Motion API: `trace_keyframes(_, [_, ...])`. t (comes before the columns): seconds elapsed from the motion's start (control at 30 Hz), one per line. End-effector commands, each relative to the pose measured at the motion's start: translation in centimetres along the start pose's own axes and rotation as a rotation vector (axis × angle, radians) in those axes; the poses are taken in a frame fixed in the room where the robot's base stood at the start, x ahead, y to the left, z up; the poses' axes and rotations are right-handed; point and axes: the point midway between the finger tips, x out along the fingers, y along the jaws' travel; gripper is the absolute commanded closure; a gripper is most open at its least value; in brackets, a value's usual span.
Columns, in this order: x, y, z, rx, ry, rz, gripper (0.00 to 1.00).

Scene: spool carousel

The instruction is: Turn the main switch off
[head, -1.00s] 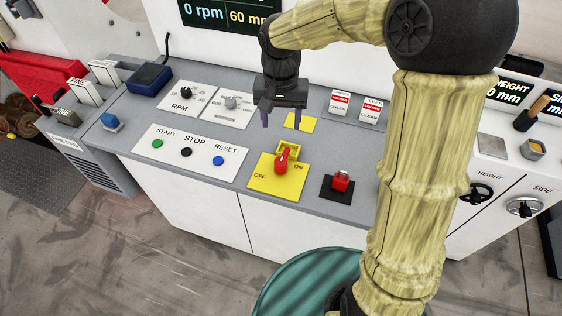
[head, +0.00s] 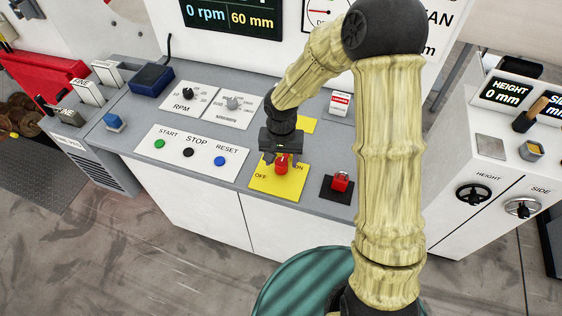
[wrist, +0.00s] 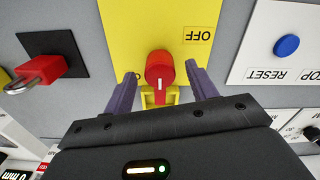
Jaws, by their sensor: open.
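The main switch is a red knob (head: 281,166) on a yellow plate (head: 287,187) marked OFF at left and ON at right. In the wrist view the knob (wrist: 159,68) shows upside down with a white mark pointing down, toward a yellow bracket (wrist: 147,99). The OFF label (wrist: 199,36) shows at its upper right; the ON label is mostly hidden there by a finger. My gripper (head: 282,159) is open, its fingers on either side of the knob. In the wrist view gaps show between knob and fingers (wrist: 160,73).
A red padlock (head: 340,182) sits on a black plate right of the switch. START, STOP and RESET buttons (head: 188,152) lie to the left. Behind are RPM dials (head: 188,94). A teal round object (head: 290,280) stands in front of the panel.

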Motion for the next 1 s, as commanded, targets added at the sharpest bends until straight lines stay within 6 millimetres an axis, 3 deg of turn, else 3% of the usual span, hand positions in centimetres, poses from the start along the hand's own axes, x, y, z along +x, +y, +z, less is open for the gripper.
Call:
trace_keyframes(0.2, [2.3,0.0,0.0,0.001,0.0,0.001,0.43])
trace_keyframes(0.5, [2.5,0.1,-0.1,0.002,0.001,0.0,0.43])
trace_keyframes(0.73, [2.5,0.1,-0.1,0.002,0.001,0.0,0.87])
trace_keyframes(1.0, [2.4,0.0,-0.1,-0.012,0.001,0.0,0.87])
